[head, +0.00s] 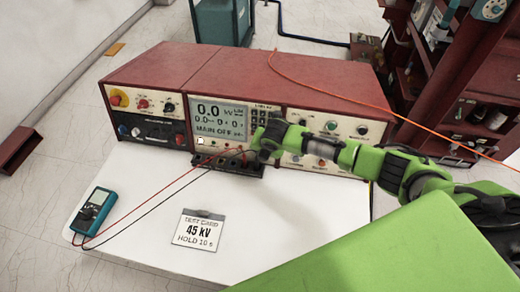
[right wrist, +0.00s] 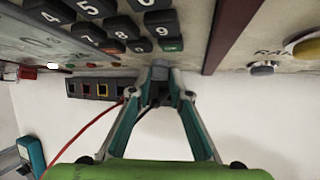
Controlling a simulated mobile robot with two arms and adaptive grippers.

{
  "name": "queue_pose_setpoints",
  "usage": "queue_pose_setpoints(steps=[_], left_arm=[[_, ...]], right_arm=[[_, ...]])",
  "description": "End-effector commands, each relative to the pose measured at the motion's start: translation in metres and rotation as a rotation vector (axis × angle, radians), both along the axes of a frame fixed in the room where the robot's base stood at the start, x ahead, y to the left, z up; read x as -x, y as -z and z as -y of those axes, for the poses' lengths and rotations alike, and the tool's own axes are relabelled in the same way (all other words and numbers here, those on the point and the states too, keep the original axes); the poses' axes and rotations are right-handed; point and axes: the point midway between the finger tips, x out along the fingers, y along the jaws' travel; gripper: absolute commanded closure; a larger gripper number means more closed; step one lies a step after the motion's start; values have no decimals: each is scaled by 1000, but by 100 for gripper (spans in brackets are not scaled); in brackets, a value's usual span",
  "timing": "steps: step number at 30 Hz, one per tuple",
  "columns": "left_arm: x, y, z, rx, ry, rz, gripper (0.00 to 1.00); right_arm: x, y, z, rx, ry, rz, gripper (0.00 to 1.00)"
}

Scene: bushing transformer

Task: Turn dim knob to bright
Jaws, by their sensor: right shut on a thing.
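The red test console (head: 180,68) stands at the back of the white table, with a lit display (head: 220,118) reading 0.0 kV and "MAIN OFF". My right gripper (head: 262,145) is at the lower right of the console's middle panel. In the right wrist view my right gripper (right wrist: 160,82) has its fingertips closed together on a small grey knob (right wrist: 159,71) at the panel's lower edge, below the keypad (right wrist: 125,22). The fingers hide most of the knob, and its pointer and label cannot be read. My left gripper is not in view.
A blue multimeter (head: 92,211) with red and black leads lies at the table's left. A "45 kV" test card (head: 198,231) is at the front. A terminal block (right wrist: 100,89) sits beside my right gripper. Red shelving (head: 485,75) stands at the right.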

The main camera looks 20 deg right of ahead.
Motion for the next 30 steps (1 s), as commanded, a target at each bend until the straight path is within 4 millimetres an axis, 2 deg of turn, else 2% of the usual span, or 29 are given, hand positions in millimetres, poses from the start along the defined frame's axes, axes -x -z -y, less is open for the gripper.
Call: queue_pose_setpoints(steps=[17, 18, 20, 30], left_arm=[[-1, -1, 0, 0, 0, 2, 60], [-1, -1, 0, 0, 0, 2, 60], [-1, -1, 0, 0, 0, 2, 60], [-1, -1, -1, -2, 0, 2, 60]], right_arm=[[-1, -1, 1, -35, 12, 28, 100], [-1, -1, 2, -35, 12, 28, 80], [-1, -1, 2, -34, 11, 28, 65], [0, 0, 1, -35, 11, 26, 65]])
